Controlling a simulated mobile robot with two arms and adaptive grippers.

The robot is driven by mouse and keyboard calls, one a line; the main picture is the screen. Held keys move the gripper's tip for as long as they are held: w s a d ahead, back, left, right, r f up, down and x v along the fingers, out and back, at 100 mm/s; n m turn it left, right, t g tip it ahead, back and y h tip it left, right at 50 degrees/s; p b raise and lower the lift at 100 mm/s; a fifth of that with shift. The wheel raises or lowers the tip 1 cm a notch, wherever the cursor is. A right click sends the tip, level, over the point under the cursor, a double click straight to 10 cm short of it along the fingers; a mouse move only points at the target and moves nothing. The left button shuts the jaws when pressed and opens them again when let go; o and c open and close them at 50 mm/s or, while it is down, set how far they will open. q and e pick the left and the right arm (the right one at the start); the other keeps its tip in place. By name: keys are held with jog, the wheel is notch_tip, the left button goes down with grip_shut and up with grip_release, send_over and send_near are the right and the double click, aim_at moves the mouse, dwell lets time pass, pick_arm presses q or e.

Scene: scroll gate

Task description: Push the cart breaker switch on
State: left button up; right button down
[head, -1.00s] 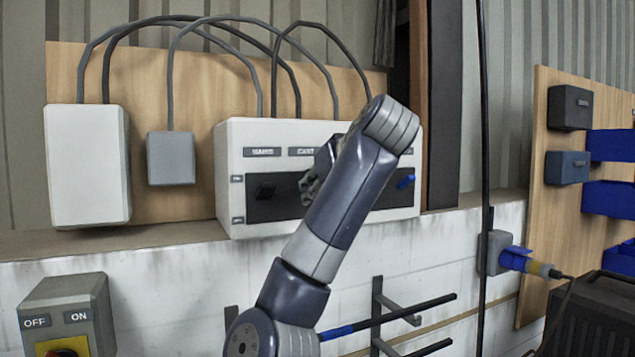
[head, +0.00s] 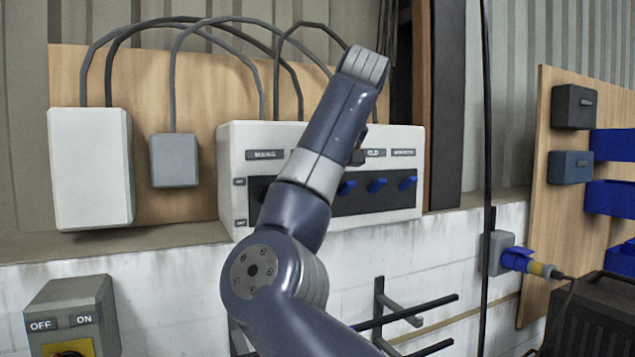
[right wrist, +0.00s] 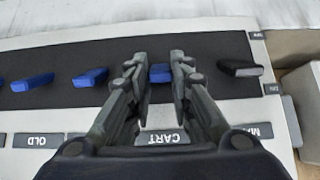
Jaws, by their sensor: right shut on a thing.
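The white breaker box (head: 228,200) hangs on the wooden board, with a dark strip carrying a row of switches. In the right wrist view, the cart breaker switch (right wrist: 160,73) is a small blue lever beside the CART label (right wrist: 163,138). My right gripper (right wrist: 161,72) has a finger on each side of this blue lever and is shut on it. In the head view my right arm covers the cart switch and most of the gripper. My left gripper is not in view.
Other blue switches (head: 377,185) sit to the right on the strip. A black switch (right wrist: 240,68) lies beside the cart switch in the wrist view. A grey OFF/ON box (head: 65,300) is at lower left. Cables arch above the breaker box.

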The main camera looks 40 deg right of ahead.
jog(key=shift+r, duration=0.1)
jog(key=c, duration=1.4)
grip_release()
jog(key=shift+w, duration=0.1)
jog(key=shift+c, duration=0.2)
jog(key=v, duration=1.2)
